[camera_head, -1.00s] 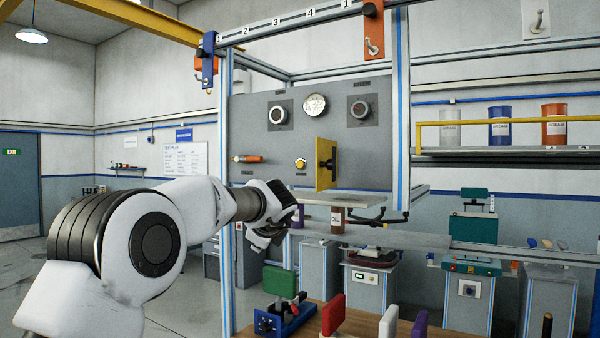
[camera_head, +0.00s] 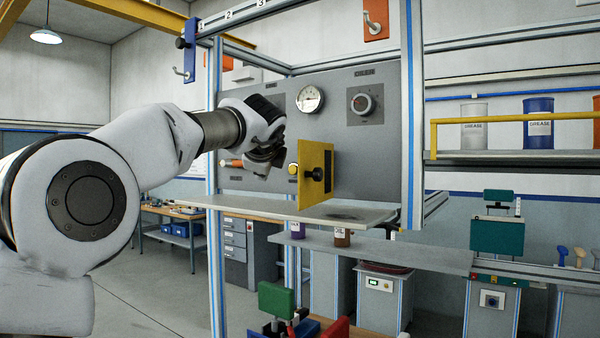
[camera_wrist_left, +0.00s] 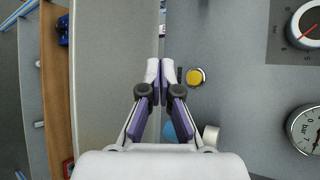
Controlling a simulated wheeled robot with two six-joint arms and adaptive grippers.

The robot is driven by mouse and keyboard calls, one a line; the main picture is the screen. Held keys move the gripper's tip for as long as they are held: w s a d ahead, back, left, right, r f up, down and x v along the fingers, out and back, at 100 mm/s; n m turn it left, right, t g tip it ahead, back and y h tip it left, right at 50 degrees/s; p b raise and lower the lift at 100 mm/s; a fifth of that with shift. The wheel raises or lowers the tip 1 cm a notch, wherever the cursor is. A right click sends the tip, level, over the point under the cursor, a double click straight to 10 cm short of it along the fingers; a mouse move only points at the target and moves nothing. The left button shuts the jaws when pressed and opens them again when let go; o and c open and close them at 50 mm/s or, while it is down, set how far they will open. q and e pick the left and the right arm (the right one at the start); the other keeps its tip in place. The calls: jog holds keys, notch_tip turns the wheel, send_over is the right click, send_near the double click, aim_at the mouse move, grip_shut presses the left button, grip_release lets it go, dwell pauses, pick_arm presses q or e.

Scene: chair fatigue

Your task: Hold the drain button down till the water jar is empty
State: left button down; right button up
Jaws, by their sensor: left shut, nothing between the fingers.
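The drain button, a round yellow button in a dark collar, sits on the grey panel (camera_head: 345,160). It shows in the head view (camera_head: 292,168), partly hidden, and clearly in the wrist view (camera_wrist_left: 195,77). My left gripper (camera_head: 275,165) is in front of the panel, just left of the button. In the wrist view its fingers (camera_wrist_left: 160,68) are shut and empty, with the tips beside the button and apart from it in the picture. I cannot make out a water jar in these frames. My right gripper is not in view.
A yellow plate with a black knob (camera_head: 316,172) stands out from the panel, just right of the button. A pale shelf (camera_head: 250,205) lies below. A frame post (camera_head: 411,110) stands at right. A gauge (camera_head: 309,99) and dial (camera_head: 362,103) are above.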

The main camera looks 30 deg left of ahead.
aim_at(293, 169)
pick_arm(q)
jog(key=shift+s+r, duration=0.3)
jog(key=shift+s, duration=0.35)
jog(key=shift+s+r, duration=0.25)
jog(key=shift+s, duration=0.35)
jog(key=w, duration=0.1)
jog(key=w+p, duration=0.2)
jog(key=w, duration=0.1)
jog(key=shift+d+f, duration=0.1)
jog(key=shift+f, duration=0.2)
jog(key=w+p, duration=0.4)
jog(key=shift+d+r+p, duration=0.2)
jog(key=shift+r+p, duration=0.15)
jog(key=shift+r, duration=0.05)
jog(key=shift+w+f+p, duration=0.15)
jog(key=shift+w+p, duration=0.15)
jog(key=shift+w, duration=0.2)
jog(key=shift+w+f+p, duration=0.15)
jog(key=shift+w+p, duration=0.1)
jog(key=shift+w, duration=0.25)
jog(key=shift+w+f, duration=0.25)
jog(key=shift+w, duration=0.1)
jog(key=shift+s+d+r, duration=0.1)
jog(key=shift+s, duration=0.2)
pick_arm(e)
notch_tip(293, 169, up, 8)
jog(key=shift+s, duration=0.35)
